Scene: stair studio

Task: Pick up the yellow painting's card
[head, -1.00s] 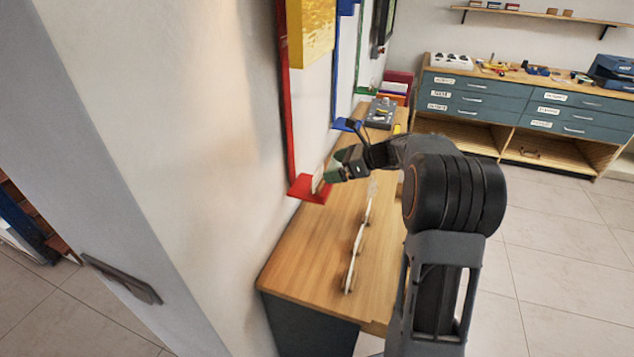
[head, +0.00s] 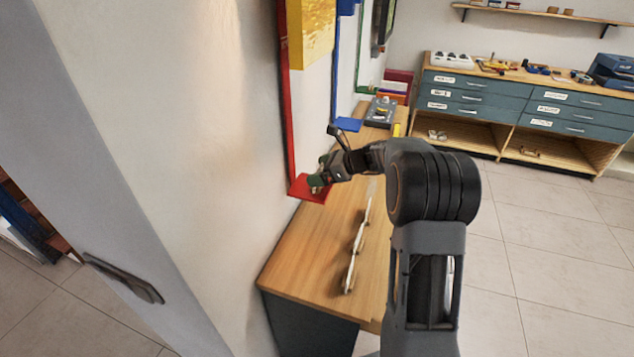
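The yellow painting (head: 312,30) hangs on the wall at the upper left, framed by a red strip (head: 286,110). The strip runs down to a red ledge (head: 302,190) that juts out over the wooden bench. My gripper (head: 317,182), with green fingers, is right at the ledge's right side. A small pale card showed there earlier; now my fingers cover that spot and I cannot make the card out clearly. Whether the fingers are open, or shut on the card, is too small to tell.
A row of thin white pieces (head: 358,243) stands on the wooden bench (head: 305,262) below my arm. A blue ledge (head: 347,124) is farther along the wall. A grey device (head: 381,111) sits at the bench's far end. Blue drawers (head: 480,95) stand behind; floor on the right is clear.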

